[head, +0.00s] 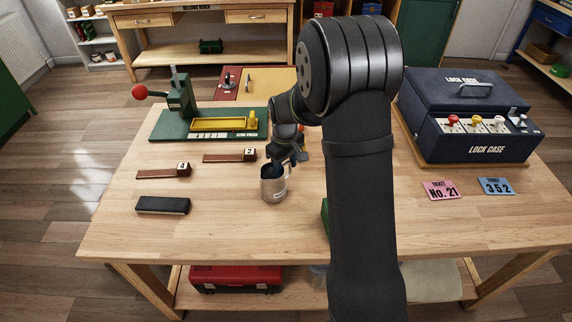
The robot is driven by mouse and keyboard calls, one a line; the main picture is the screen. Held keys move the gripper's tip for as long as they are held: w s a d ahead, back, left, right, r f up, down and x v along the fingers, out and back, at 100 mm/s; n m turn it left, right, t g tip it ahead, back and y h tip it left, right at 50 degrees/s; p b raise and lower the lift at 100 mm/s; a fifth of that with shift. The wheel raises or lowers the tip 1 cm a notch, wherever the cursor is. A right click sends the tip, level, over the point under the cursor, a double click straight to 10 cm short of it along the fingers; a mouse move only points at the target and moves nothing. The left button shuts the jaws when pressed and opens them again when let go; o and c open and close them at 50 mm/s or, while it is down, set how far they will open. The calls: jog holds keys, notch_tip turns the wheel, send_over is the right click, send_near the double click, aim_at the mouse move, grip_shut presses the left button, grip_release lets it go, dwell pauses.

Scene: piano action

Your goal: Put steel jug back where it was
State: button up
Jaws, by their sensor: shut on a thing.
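The steel jug (273,190) is a small grey metal cup, upright near the middle of the wooden table. My gripper (281,165) is at its top rim, coming down from the upper right, and is shut on the jug. I cannot tell whether the jug's base touches the table or hangs just above it. The fingertips are partly hidden at the jug's mouth. My arm covers part of the table to the right of the jug.
Wooden bars marked 4 (163,173) and 2 (229,157) and a black block (163,205) lie left. A green press (200,122) stands behind. A blue lock case (466,118) and ticket cards (441,191) are right. A green object (325,215) is partly hidden by my arm.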

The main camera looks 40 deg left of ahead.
jog(key=shift+f, duration=0.1)
jog(key=o, duration=1.3)
jog(key=shift+o, duration=0.2)
notch_tip(320, 180, up, 12)
jog(key=shift+s, duration=0.2)
jog(key=f, duration=1.2)
jog(key=shift+w+f, duration=0.2)
jog(key=shift+r, duration=1.85)
jog(key=shift+f, duration=0.15)
